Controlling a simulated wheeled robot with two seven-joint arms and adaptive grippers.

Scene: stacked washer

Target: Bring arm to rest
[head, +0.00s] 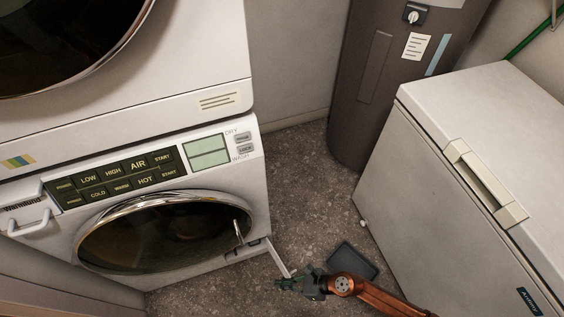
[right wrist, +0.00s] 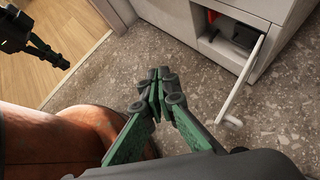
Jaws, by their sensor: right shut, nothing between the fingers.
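My right gripper (head: 285,285) is low in the head view, near the floor, at the end of my orange arm coming in from the lower right. In the right wrist view its green fingers (right wrist: 160,88) meet at the tips, shut with nothing between them. A small white flap door (head: 278,257) stands open at the washer's lower right corner, close to the gripper in the head view. The flap (right wrist: 245,78) and its open compartment show right of the fingers in the wrist view, apart from them. My left gripper (right wrist: 48,52) shows at the upper left there; its jaw opening is unclear.
The stacked washer (head: 225,215) stands at the left with its round door closed. A white chest freezer (head: 400,180) is at the right, and a dark water heater (head: 375,80) behind. A flat dark thing (head: 353,260) lies on the floor.

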